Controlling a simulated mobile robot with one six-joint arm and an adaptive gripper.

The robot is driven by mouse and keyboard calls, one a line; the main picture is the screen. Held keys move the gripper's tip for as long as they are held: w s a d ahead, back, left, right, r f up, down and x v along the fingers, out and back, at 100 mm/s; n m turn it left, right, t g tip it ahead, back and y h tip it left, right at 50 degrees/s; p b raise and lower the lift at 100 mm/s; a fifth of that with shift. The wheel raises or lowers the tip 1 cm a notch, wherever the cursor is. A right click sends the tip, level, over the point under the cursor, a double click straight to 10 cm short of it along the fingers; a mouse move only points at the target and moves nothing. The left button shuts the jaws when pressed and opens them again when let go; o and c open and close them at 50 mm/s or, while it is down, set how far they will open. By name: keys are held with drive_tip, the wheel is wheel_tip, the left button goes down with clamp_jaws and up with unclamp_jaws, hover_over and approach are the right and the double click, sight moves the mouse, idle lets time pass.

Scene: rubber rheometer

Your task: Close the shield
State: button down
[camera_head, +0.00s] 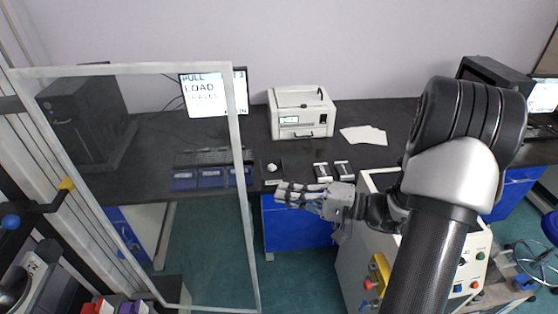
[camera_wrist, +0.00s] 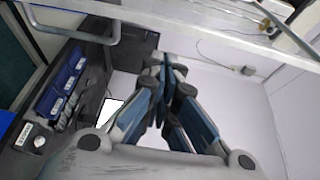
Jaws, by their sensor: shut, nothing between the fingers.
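The shield (camera_head: 236,150) is a clear panel in a pale metal frame at the left of the head view. It stands swung out from the machine frame at the far left, its free edge toward my gripper. My gripper (camera_head: 280,190) is shut and empty, a little right of that free edge, pointing left; I cannot tell the exact gap. In the wrist view my gripper (camera_wrist: 163,62) has its fingertips together. A pale bar (camera_wrist: 220,33) crosses the top there, and a grey bent handle (camera_wrist: 75,38) is at upper left; I cannot tell if they belong to the shield.
A dark bench (camera_head: 385,112) runs along the wall with a white instrument (camera_head: 301,112), a monitor (camera_head: 205,98) and blue trays (camera_head: 211,178). Green floor (camera_head: 205,245) shows through the shield.

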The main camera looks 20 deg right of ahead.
drive_tip(key=w+a+t, duration=0.1)
drive_tip(key=w+a, duration=0.3)
drive_tip(key=a, duration=0.2)
drive_tip(key=shift+w+f+m+h+p, duration=0.2)
drive_tip(key=shift+m+h+p, duration=0.1)
drive_tip(key=shift+m+h, duration=0.1)
drive_tip(key=shift+s+d+t, duration=0.1)
drive_tip(key=shift+t, duration=0.2)
